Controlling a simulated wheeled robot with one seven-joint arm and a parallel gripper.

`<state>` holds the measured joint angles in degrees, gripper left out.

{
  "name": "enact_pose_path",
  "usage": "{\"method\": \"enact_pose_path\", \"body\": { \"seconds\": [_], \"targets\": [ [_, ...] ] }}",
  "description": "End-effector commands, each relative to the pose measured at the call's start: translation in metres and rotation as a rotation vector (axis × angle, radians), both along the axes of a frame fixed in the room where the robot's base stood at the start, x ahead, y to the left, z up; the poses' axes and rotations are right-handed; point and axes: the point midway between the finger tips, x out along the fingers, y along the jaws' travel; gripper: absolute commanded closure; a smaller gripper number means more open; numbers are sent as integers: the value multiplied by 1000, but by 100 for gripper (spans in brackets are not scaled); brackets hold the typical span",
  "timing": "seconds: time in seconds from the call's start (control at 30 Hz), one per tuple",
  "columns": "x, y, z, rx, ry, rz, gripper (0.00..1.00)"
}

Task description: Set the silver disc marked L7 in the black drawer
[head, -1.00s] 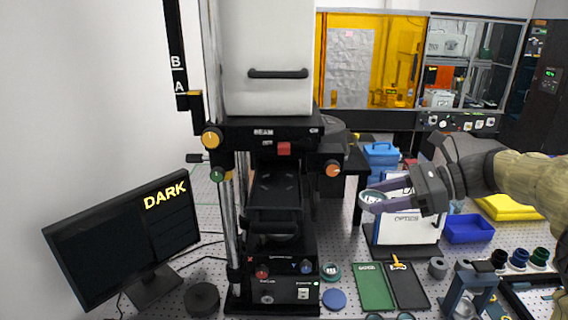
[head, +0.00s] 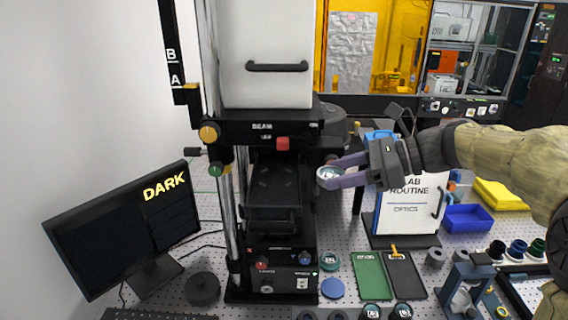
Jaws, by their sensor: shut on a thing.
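My gripper (head: 333,179) is shut on a small silver disc (head: 329,173) with a pale top; its marking is too small to read. The disc is held in the air, right of the black instrument. The black drawer (head: 275,212) is in the middle of that instrument, pulled out toward me, with a handle at its front. It looks empty, with small marks on its floor. The gripper and disc are to the right of the drawer and apart from it.
The instrument's right column and an orange-tipped knob stand close to the disc. A monitor (head: 125,225) reading DARK is at left. Green (head: 371,277) and black (head: 405,278) trays, a teal-rimmed disc (head: 329,262) and a blue disc (head: 332,288) lie on the table. A binder (head: 408,208) stands behind.

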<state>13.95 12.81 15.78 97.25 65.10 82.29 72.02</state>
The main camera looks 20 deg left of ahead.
Motion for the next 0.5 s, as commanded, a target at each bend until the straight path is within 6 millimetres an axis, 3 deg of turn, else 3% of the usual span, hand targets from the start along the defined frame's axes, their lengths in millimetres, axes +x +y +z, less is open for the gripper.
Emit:
{"method": "enact_pose_path", "body": {
  "seconds": [0.23, 0.5],
  "targets": [
    [-3, 52, 3, 0, 1, 3, 75],
    [-2, 65, 0, 1, 0, -1, 75]
  ]
}}
